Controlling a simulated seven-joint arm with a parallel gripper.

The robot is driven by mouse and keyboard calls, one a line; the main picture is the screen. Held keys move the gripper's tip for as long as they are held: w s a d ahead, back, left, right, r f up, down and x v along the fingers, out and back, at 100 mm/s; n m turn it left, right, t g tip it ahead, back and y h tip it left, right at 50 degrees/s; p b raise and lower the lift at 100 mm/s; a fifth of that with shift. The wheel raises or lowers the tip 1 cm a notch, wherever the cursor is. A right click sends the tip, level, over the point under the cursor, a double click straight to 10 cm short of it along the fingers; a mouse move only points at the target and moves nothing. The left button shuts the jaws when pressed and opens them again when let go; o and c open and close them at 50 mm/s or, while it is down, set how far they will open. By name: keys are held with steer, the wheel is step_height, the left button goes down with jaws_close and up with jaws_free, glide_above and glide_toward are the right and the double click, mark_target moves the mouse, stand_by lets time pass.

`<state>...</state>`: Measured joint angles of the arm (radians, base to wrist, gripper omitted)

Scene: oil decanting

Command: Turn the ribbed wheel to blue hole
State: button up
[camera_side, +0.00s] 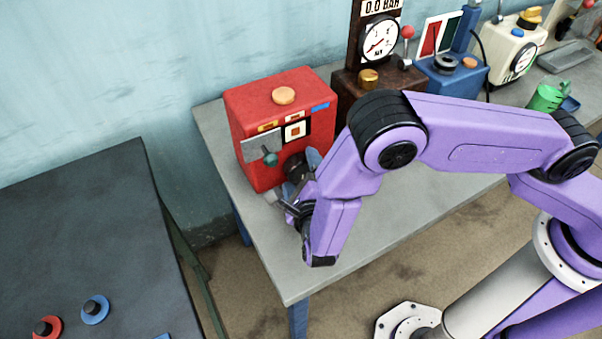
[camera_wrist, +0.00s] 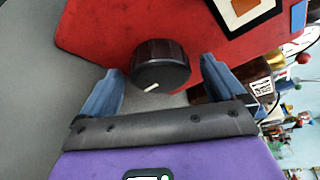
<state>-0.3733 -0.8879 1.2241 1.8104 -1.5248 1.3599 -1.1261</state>
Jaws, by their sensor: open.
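The ribbed wheel is a black knob (camera_side: 294,167) on the lower front of the red box (camera_side: 250,105). In the wrist view the wheel (camera_wrist: 160,62) shows a short white mark on its face, near the bottom edge. My gripper (camera_side: 293,180) is at the wheel, partly hiding it in the side view. In the wrist view my gripper (camera_wrist: 161,70) is open, with one blue finger on each side of the wheel and visible gaps between. I cannot make out a blue hole.
A dark green lever knob (camera_side: 270,158) sticks out left of the wheel. A brown gauge unit (camera_side: 370,85) and a blue device (camera_side: 450,75) stand to the right on the grey table (camera_side: 300,275). A dark table (camera_side: 80,220) is at left. The table front is clear.

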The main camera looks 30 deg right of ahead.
steer(key=c, duration=1)
steer(key=shift+c, duration=0.2)
steer(key=m+y, duration=0.1)
steer(key=m, duration=0.2)
steer(key=shift+d+r+g+y, duration=0.1)
steer(key=shift+r+g+y, duration=0.1)
steer(key=shift+g+y, duration=0.2)
steer(key=m+y, duration=0.2)
steer(key=m, duration=0.1)
steer(key=shift+d+r, duration=0.1)
steer(key=shift+d, duration=0.05)
steer(key=m+y, duration=0.2)
steer(key=m, duration=0.1)
steer(key=shift+d, duration=0.25)
steer(key=shift+d+m+y, duration=0.1)
steer(key=shift+m+y, duration=1.1)
steer(key=shift+m, duration=0.4)
